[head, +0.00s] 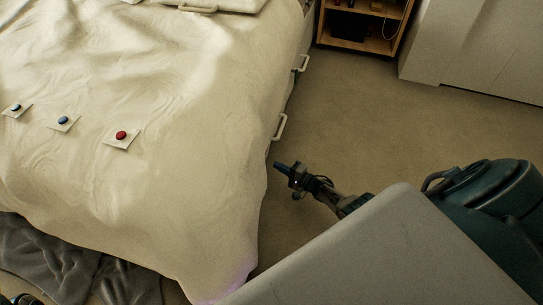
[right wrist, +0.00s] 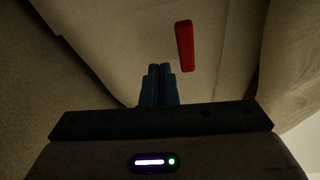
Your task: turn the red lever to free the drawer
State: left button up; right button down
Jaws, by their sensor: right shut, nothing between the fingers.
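The red lever (right wrist: 185,46) shows in the right wrist view as an upright red bar on a pale panel, just right of and beyond my fingertips. It is apart from them in the picture; I cannot tell the depth gap. My right gripper (right wrist: 158,70) is shut and empty. In the head view my right gripper (head: 278,166) is beside the bed's right side, near the hanging blanket. The lever is hidden in the head view. Pale drawer handles (head: 280,127) stick out from the bed's side, beyond the gripper. My left gripper is not clearly visible.
The bed's cream blanket (head: 200,90) carries cards with a red button (head: 121,135) and blue buttons (head: 63,120). A wooden shelf (head: 362,43) and a pale cabinet (head: 470,50) stand at the back. Carpet (head: 400,125) beside the bed is clear. A grey cloth (head: 60,262) lies at bottom left.

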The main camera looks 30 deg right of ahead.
jog(key=shift+p+v, duration=0.6)
jog(key=shift+v, duration=2.2)
